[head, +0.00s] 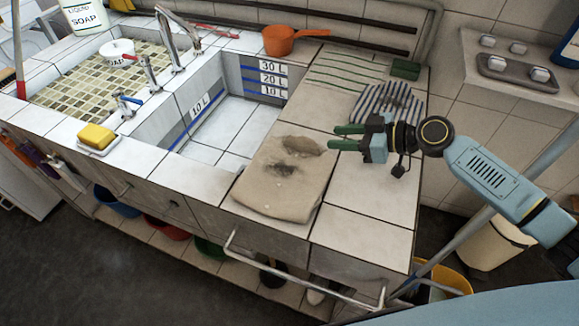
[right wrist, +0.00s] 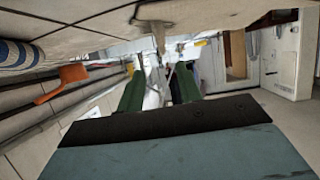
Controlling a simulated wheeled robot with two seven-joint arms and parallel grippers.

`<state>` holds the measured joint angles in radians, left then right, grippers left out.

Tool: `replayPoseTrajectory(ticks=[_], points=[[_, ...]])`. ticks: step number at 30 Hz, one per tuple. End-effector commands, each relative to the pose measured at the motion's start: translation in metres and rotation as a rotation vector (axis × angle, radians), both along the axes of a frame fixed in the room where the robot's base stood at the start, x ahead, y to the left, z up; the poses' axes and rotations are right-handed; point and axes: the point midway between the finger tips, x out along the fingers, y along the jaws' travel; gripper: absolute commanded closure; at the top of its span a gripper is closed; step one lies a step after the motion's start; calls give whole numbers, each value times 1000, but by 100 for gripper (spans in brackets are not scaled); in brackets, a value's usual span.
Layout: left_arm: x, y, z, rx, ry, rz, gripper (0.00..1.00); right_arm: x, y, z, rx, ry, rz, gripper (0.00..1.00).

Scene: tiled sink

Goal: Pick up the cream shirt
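The cream shirt (head: 278,190) lies folded flat on the tiled counter right of the sink basin, with dark stains on its upper part. My right gripper (head: 340,137) points left, just beyond the shirt's upper right edge. Its two green fingers are apart with nothing visible between them. In the right wrist view the open fingers (right wrist: 158,90) show with a gap between them; a pale, cloth-like piece (right wrist: 156,28) hangs above that gap, and I cannot tell for sure that it is the shirt. My left gripper is not in view.
A blue-striped cloth (head: 388,106) lies behind the right gripper, and a green-striped cloth (head: 340,72) farther back. An orange dipper (head: 285,40) stands behind the basin (head: 225,125). A yellow sponge (head: 97,136) sits at left. Counter tiles right of the shirt are clear.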

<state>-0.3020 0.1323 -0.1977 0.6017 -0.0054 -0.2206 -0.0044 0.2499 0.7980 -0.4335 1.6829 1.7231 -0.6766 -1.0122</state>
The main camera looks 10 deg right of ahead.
Motion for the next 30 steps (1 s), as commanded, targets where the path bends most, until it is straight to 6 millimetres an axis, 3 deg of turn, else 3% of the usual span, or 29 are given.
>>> replayPoseTrajectory(ticks=[3, 11, 18, 28, 30], points=[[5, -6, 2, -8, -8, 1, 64, 11, 15, -6, 2, 0, 0, 65], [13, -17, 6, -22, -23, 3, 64, 20, 31, -11, 2, 0, 1, 65], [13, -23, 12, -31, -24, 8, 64, 38, 61, -20, 2, 1, 0, 65], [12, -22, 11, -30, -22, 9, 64, 42, 67, -24, 0, 1, 0, 65], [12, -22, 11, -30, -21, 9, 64, 42, 67, -24, 0, 1, 0, 72]])
